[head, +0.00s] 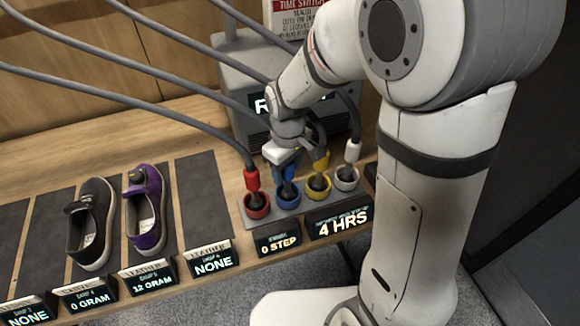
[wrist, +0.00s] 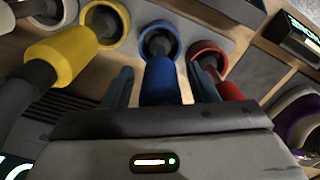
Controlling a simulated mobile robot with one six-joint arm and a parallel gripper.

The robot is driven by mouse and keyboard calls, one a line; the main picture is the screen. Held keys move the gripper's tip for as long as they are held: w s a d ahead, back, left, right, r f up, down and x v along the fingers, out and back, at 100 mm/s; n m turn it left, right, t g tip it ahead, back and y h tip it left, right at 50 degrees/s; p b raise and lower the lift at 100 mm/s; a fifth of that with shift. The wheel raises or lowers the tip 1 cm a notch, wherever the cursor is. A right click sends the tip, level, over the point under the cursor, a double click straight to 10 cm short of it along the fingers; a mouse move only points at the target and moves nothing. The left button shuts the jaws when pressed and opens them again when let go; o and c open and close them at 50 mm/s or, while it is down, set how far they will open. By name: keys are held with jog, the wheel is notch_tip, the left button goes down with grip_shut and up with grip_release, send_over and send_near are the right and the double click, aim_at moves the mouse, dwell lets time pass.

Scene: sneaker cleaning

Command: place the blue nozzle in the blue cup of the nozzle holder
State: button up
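The blue nozzle (wrist: 160,82) is in the middle of the wrist view, with its dark tip inside the ring of the blue cup (wrist: 158,29). In the head view the blue nozzle (head: 287,173) stands roughly upright at the blue cup (head: 289,196), partly hidden by my gripper. My gripper (wrist: 162,88) has one finger on each side of the nozzle, with a visible gap on both sides, so it looks open around it. The nozzle holder (head: 243,215) is a grey block with several coloured cups in a row. My gripper is above it in the head view (head: 284,163).
The red nozzle (head: 252,179) and yellow nozzle (head: 320,161) stand close on either side, with the white nozzle (head: 352,151) farther right. Grey hoses cross above. A grey machine (head: 240,72) stands behind. Shoes (head: 146,212) rest on dark mats to the left.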

jog(key=shift+r, duration=0.1)
notch_tip(320, 180, up, 12)
jog(key=shift+r, duration=0.1)
jog(key=s+d+m+t, duration=0.3)
jog(key=s+d+m, duration=0.5)
jog(key=s+d, duration=0.4)
jog(key=shift+s+d+r+m, duration=0.15)
jog(key=shift+d+r+m, duration=0.15)
jog(key=shift+d+r, duration=0.1)
